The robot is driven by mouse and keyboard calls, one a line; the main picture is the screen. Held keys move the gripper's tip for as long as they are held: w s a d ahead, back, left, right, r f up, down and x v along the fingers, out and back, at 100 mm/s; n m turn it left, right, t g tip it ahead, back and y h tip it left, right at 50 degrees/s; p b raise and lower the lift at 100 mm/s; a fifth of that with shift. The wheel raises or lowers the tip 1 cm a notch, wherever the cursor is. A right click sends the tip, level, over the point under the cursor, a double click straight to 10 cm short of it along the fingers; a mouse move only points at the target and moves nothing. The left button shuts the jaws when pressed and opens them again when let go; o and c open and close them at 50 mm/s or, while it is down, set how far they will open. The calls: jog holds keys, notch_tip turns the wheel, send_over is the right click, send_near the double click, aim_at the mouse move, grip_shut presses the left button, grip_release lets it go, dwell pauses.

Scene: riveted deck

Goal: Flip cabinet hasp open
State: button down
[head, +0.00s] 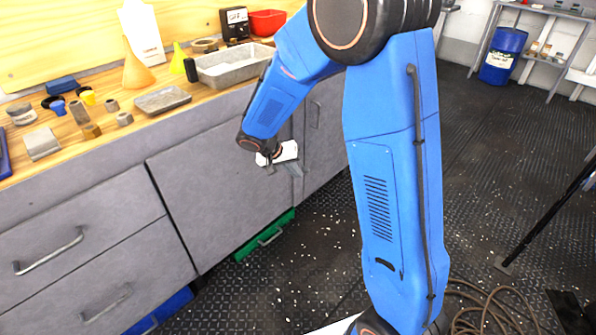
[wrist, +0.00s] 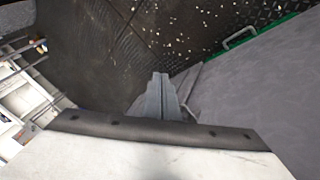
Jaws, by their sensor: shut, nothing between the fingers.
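The grey cabinet has a left door (head: 215,195) and a right door (head: 328,145) under the wooden bench. I cannot make out the hasp in either view; my arm and gripper cover part of the seam between the doors.
A grey tray (head: 163,99), a larger grey bin (head: 235,72), funnels and small parts stand on the bench. Drawers with bar handles (head: 50,255) are at the left. A green box (head: 262,240) sits low under the cabinet. A cable (head: 490,300) lies on the floor at right.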

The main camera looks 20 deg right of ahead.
jog(key=w+a+r+n+t, duration=0.2)
jog(key=a+r+n+t, duration=0.15)
jog(key=a, duration=0.25)
jog(key=w+d+f, duration=0.3)
jog(key=d+f, duration=0.5)
jog(key=d, duration=0.1)
jog(key=shift+w+f+y, duration=0.2)
jog(key=shift+w+y, duration=0.1)
jog(key=shift+n+g, duration=0.25)
